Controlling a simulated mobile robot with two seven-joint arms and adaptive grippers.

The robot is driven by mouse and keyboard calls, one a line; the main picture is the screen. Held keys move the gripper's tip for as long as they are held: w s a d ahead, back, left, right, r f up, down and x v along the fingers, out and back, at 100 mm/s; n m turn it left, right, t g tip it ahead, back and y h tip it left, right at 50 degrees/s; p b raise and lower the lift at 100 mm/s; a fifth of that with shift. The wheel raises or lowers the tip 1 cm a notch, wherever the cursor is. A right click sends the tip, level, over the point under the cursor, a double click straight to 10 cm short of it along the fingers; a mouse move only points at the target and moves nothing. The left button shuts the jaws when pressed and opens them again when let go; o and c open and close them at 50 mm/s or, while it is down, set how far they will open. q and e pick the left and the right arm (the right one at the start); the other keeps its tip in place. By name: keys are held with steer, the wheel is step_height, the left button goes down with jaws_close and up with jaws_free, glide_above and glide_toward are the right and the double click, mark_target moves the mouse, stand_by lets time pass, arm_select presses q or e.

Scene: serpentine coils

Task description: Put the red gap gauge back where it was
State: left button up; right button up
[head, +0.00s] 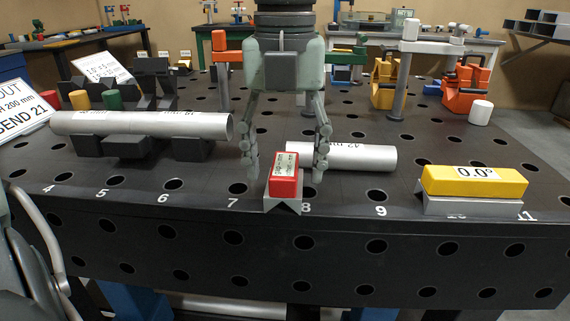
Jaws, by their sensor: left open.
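The red gap gauge (284,186), a small red block with a light label on top, sits on a small grey V-shaped holder (283,206) near the table's front edge, between the marks 7 and 8. My left gripper (285,172) points down over it. Its fingers are spread wide, one to the left and one to the right of the gauge, and there is a visible gap on each side. Whether the fingers stand level with the gauge or a little behind it is hard to tell. My right gripper is not in view.
A grey tube (350,156) lies just right of the gripper. A longer tube (150,124) rests on dark V-blocks at left. A yellow level block (474,181) reading 0.0° sits at right on a grey base. The dark perforated table (400,219) is clear around mark 9.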

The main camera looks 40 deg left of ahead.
mark_target(286, 163)
arm_select(q)
step_height(286, 163, up, 11)
steer(key=shift+p, duration=0.4)
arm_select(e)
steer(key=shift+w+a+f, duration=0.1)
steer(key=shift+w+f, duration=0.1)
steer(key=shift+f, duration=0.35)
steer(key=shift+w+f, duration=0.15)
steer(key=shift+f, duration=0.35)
arm_select(q)
steer(key=shift+d, duration=0.15)
